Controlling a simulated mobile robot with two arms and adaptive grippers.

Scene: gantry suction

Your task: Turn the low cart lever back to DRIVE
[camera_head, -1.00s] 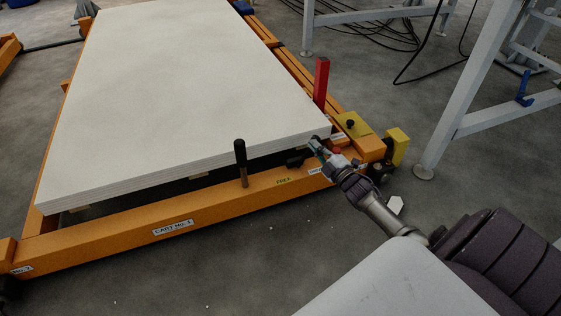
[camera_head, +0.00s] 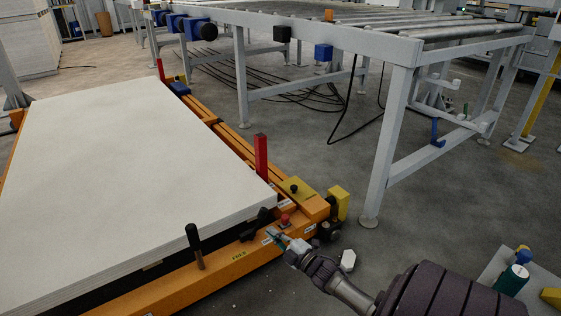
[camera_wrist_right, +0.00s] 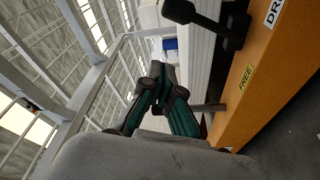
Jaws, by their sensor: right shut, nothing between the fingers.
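The orange cart (camera_head: 175,290) carries a large white board stack (camera_head: 130,165). A low black lever (camera_head: 262,213) sits at the cart's front rail, close to my right gripper (camera_head: 270,234). My right gripper (camera_wrist_right: 168,92) is shut and empty, apart from the lever there. I cannot tell which label the lever indicates. My left gripper is out of view.
An upright black handle (camera_head: 195,246) stands on the front rail. A red button (camera_head: 284,219), red post (camera_head: 261,157) and yellow block (camera_head: 339,203) are at the cart corner. A grey roller-table leg (camera_head: 388,145) stands to the right, with open floor between.

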